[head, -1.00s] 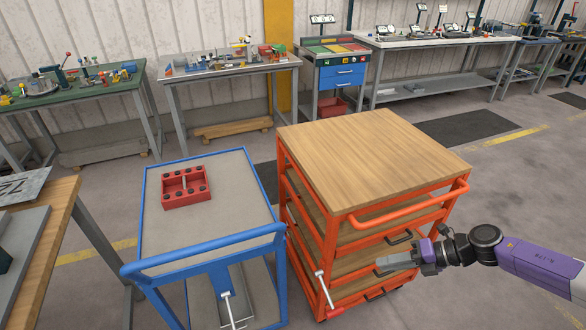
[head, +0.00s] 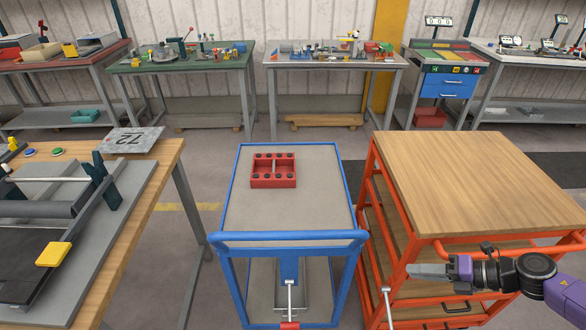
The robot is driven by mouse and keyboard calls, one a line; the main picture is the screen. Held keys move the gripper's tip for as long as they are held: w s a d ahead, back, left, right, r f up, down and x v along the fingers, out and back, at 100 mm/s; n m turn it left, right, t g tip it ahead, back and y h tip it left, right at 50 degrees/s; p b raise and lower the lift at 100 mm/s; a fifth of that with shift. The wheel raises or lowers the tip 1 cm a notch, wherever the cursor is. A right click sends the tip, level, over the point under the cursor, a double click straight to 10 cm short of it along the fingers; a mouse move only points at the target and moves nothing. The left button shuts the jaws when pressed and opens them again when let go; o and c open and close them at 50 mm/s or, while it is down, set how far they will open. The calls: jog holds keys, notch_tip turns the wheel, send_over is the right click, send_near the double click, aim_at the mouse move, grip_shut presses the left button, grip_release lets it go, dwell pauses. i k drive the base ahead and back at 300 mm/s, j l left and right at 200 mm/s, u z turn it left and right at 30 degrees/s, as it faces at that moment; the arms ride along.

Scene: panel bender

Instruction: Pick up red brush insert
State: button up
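A red tray-like piece (head: 273,171) with dark round spots along two sides and a pale bar across its middle lies on the grey top of the blue cart; I take it for the red brush insert. My gripper (head: 428,271) is at the lower right, in front of the orange cart and well to the right of the red piece. It points left and touches nothing that I can see. Its fingers show side-on, so I cannot tell whether they are open or shut.
The blue cart (head: 240,218) has a raised handle at its near edge. The orange cart (head: 470,180) with a bare wooden top stands to its right. A wooden bench (head: 118,240) with a bending machine (head: 60,210) is at the left. Clear floor lies behind the blue cart.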

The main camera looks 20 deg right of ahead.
aim_at(269, 170)
jog(key=i+j+z, duration=0.15)
jog(key=j, duration=0.15)
jog(key=i+j+z, duration=0.15)
jog(key=j, duration=0.2)
jog(key=j+z, duration=0.15)
jog(key=j, duration=0.15)
jog(key=i+j, duration=0.3)
jog(key=i+l+u, duration=0.5)
jog(key=i+l, duration=0.15)
jog(key=i+j, duration=0.4)
